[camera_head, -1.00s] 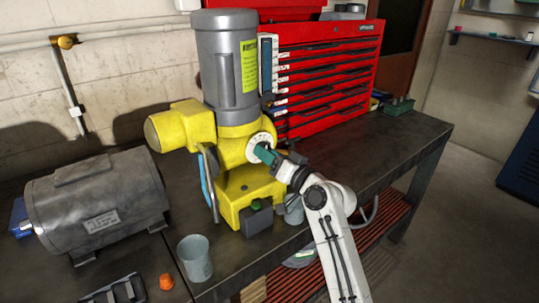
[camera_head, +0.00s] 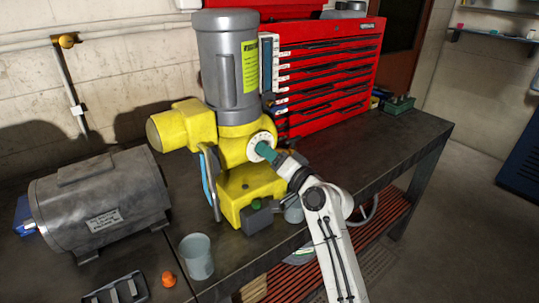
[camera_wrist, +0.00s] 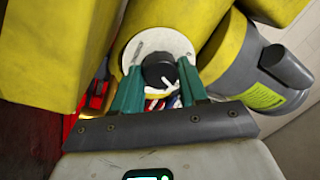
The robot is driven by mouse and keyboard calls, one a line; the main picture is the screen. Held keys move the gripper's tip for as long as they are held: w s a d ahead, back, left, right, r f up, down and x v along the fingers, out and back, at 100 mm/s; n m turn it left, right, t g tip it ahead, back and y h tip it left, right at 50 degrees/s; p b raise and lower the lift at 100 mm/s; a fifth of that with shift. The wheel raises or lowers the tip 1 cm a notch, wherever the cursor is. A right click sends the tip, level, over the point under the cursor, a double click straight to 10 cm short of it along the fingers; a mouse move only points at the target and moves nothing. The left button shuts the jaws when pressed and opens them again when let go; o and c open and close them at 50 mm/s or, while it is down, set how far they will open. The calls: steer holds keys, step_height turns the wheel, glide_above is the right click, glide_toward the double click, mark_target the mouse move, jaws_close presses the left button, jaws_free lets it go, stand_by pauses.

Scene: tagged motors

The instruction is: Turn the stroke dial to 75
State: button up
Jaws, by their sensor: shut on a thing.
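The stroke dial has a white round plate (camera_head: 261,146) on the side of the yellow pump (camera_head: 203,130), under a grey upright motor (camera_head: 224,65). In the wrist view the dial's black knob (camera_wrist: 159,69) stands out from the white plate (camera_wrist: 150,45). My gripper (camera_head: 266,151) reaches the dial from the right. In the wrist view its two green fingers (camera_wrist: 159,85) are shut on the knob, one on each side. The scale marks are too small or hidden to read, so the setting cannot be told.
A grey motor (camera_head: 97,203) lies at the left of the bench. A grey cup (camera_head: 196,257) and an orange cap (camera_head: 168,279) stand at the front. A red tool chest (camera_head: 330,75) is behind. The bench's right side (camera_head: 400,135) is mostly clear.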

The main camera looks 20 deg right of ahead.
steer(key=o, duration=1.1)
steer(key=shift+c, duration=0.2)
steer(key=r+b+v, duration=0.1)
steer(key=v, duration=0.9)
steer(key=shift+s+f+b, duration=0.4)
steer(key=shift+f, duration=0.1)
steer(key=shift+d, duration=0.15)
